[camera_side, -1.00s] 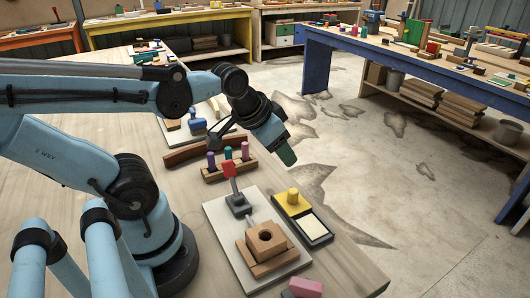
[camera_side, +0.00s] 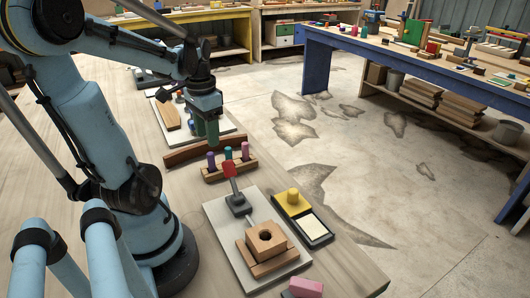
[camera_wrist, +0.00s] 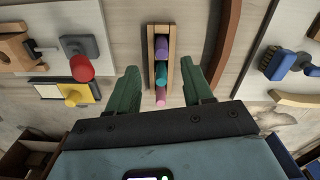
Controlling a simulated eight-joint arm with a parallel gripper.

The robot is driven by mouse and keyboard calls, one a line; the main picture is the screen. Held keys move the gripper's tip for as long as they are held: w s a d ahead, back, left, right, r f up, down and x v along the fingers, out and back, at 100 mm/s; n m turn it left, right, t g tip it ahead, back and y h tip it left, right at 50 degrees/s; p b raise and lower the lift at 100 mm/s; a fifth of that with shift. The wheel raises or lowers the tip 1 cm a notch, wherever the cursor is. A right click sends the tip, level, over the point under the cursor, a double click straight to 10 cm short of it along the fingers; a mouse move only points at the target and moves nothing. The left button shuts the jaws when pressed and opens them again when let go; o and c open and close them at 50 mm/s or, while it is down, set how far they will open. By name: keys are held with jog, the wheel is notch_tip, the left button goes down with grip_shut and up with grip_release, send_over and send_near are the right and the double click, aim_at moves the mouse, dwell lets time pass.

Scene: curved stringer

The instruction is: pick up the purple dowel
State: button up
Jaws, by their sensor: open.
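The purple dowel (camera_side: 211,161) stands upright at the left end of a wooden rack (camera_side: 233,173) that also holds a teal dowel (camera_side: 228,153) and a pink dowel (camera_side: 245,150). In the wrist view the purple dowel (camera_wrist: 162,46) is at the top end of the row, beyond the fingertips. My gripper (camera_side: 206,138) points down above and just behind the rack in the side view. In the wrist view its green fingers (camera_wrist: 160,77) are apart, one on each side of the rack, with nothing held between them.
A curved brown wooden piece (camera_side: 195,152) lies close behind the rack. In front are a board with a red-topped lever (camera_side: 230,170) and a wooden block with a hole (camera_side: 266,241). A yellow knobbed block (camera_side: 292,204) and a pink block (camera_side: 305,287) lie nearby.

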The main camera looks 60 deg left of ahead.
aim_at(210, 153)
jog(key=shift+a+f, duration=0.15)
jog(key=shift+f, duration=4.4)
grip_shut()
